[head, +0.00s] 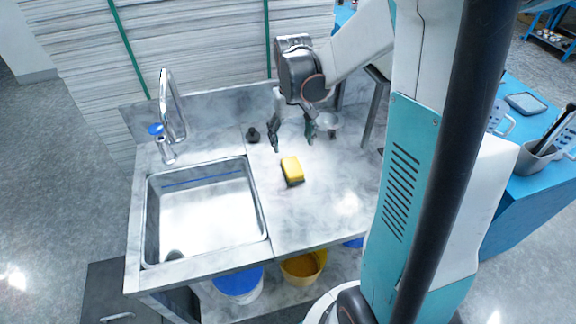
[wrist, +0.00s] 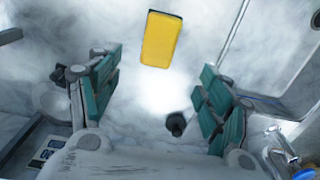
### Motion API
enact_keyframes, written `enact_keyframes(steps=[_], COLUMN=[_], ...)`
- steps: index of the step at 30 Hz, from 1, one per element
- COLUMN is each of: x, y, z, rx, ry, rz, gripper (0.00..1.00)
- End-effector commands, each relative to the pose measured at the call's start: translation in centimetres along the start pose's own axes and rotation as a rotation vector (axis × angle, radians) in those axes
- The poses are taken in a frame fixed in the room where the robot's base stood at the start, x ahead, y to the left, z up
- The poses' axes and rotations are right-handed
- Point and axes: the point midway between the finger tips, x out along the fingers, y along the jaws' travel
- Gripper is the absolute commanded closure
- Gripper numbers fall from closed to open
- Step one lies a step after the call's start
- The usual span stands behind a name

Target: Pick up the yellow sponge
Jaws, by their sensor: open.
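The yellow sponge (head: 292,168) lies flat on the grey marbled counter (head: 320,205), right of the sink; its near edge is dark. It also shows in the wrist view (wrist: 162,40), at the top, ahead of the fingertips. My gripper (head: 291,146) is open and empty above the counter, behind the sponge and apart from it. In the wrist view, its teal-padded fingers (wrist: 158,82) stand wide apart, one on each side, with the sponge lying in the gap's direction beyond them.
A steel sink (head: 205,210) with a faucet (head: 172,110) is at the left. A small dark knob-like object (head: 253,135) stands behind the sponge. A pale bowl-like item (head: 328,122) is beside my gripper. Buckets (head: 304,267) sit below the counter. The counter's front right is clear.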

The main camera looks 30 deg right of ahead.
Motion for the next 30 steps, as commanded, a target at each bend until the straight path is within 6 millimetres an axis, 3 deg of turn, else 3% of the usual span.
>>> enact_keyframes(steps=[1,7,17,25,30], x=[1.4,4.8,6.7,10.5,11.3], y=[0.0,0.0,0.0,0.1,0.1], z=[0.0,0.0,0.2,0.7,0.7], rx=[0.000,-0.001,-0.001,-0.001,-0.001], ry=[0.000,0.001,0.002,0.002,0.002], rz=[0.000,0.000,0.000,0.000,0.000], gripper=[0.28,0.28,0.28,0.28,0.28])
